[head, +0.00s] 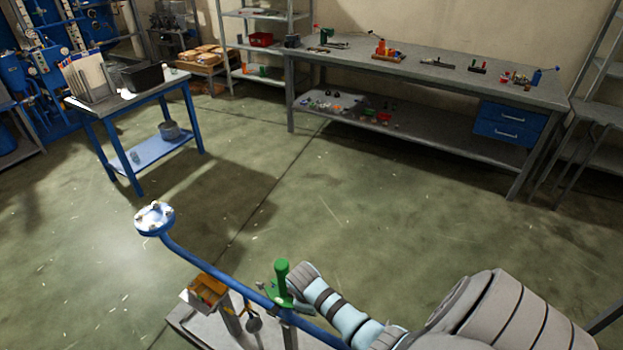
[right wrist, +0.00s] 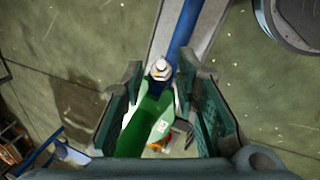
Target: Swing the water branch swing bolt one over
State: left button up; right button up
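A blue pipe (head: 215,265) runs from a round end flange (head: 155,218) with several light bolt heads on it down to the lower right. A green upright handle (head: 282,270) stands at the pipe, close to my right gripper (head: 296,288). In the right wrist view, my right gripper (right wrist: 160,95) has its fingers apart, one on each side of the green part (right wrist: 148,122). A silver bolt or nut (right wrist: 160,68) sits at the far end of the green part, by the blue pipe. I cannot tell which piece is swing bolt one. My left gripper is out of view.
A blue cart (head: 130,100) stands at the left, and a long grey workbench (head: 430,70) at the back. The floor between is clear.

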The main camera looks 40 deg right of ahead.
jog(key=b+x, duration=0.1)
jog(key=x, duration=0.2)
jog(key=shift+f, duration=0.4)
jog(key=shift+r, duration=0.1)
grip_shut()
jog(key=shift+w+a+r+g, duration=0.1)
jog(key=shift+w+r+g, duration=0.2)
jog(key=shift+g, duration=0.4)
grip_release()
